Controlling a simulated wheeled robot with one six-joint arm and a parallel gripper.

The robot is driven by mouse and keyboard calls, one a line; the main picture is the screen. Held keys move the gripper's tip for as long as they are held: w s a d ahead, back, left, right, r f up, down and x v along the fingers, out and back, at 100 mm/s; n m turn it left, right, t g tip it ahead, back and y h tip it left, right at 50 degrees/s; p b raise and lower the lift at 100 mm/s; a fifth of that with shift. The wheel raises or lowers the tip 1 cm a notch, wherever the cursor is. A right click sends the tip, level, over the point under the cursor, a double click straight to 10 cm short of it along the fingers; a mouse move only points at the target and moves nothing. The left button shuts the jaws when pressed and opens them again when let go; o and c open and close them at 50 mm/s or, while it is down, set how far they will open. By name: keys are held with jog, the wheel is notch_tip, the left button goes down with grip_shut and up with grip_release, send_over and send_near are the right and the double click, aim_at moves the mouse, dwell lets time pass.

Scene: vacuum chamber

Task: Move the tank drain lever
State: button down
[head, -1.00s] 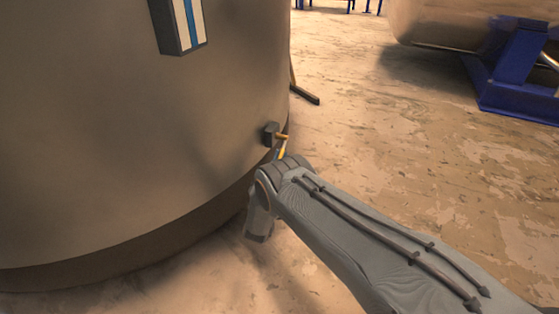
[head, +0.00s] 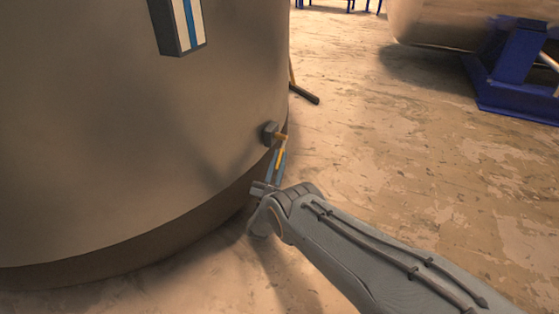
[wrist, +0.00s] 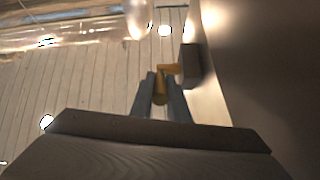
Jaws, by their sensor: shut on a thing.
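The tank drain lever (head: 281,156) is a small yellow handle hanging down from a yellow stem at a dark block (head: 269,133) low on the side of the big tank (head: 130,140). In the wrist view the lever (wrist: 160,96) sits between the two fingers, with its stem running right to the dark block (wrist: 191,65). My gripper (head: 276,160) reaches up from below and is shut on the lever; in the wrist view its fingertips (wrist: 160,82) are on both sides of it. The fingers partly hide the lever's lower part.
A box with a blue and white stripe (head: 188,22) is fixed higher on the tank wall. A dark foot bar (head: 304,93) lies on the floor behind the tank. A blue stand (head: 515,70) holds a horizontal vessel (head: 450,22) at back right. The floor between is clear.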

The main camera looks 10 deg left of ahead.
jog(key=c, duration=1.7)
grip_release()
jog(key=shift+w, duration=0.1)
jog(key=shift+s+a+f, duration=0.1)
jog(key=shift+s+f, duration=0.3)
jog(key=shift+s, duration=0.05)
jog(key=s+p, duration=0.3)
jog(key=s, duration=0.1)
jog(key=s+a+f+p, duration=0.1)
jog(key=s+p, duration=0.1)
jog(key=s, duration=0.2)
jog(key=s+a+p, duration=0.1)
jog(key=s+p, duration=0.2)
jog(key=s, duration=0.2)
jog(key=shift+a+f+p, duration=0.15)
jog(key=shift+a+p, duration=0.05)
jog(key=shift+p, duration=0.15)
